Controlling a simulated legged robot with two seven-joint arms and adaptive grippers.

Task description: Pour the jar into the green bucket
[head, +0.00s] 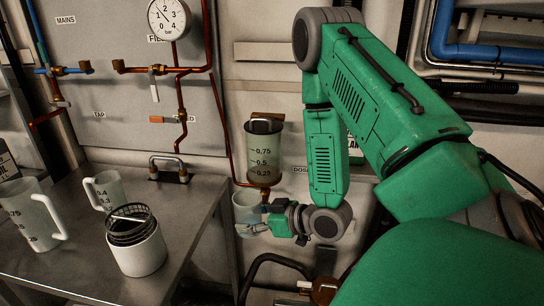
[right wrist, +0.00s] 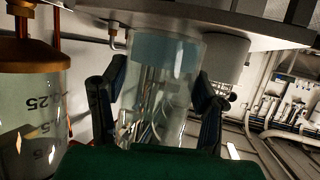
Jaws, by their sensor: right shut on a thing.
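A clear jar (head: 247,203) is at the right of the bench, just below the dosing vessel. My right gripper (head: 252,226) is shut around it. In the right wrist view, which looks upside down, the jar (right wrist: 160,95) sits between the two fingers of my right gripper (right wrist: 158,105). A pale blue band, which looks like liquid, lies at its base end. The jar looks about upright. No green bucket shows in either view. My left gripper is not in view.
A graduated vessel (head: 263,150) on the wall stands close above the jar, with copper pipe below. A steel bench (head: 75,255) at left carries a white pot with a wire basket (head: 137,246) and two measuring jugs (head: 30,215), (head: 104,190). A pressure gauge (head: 169,18) hangs above.

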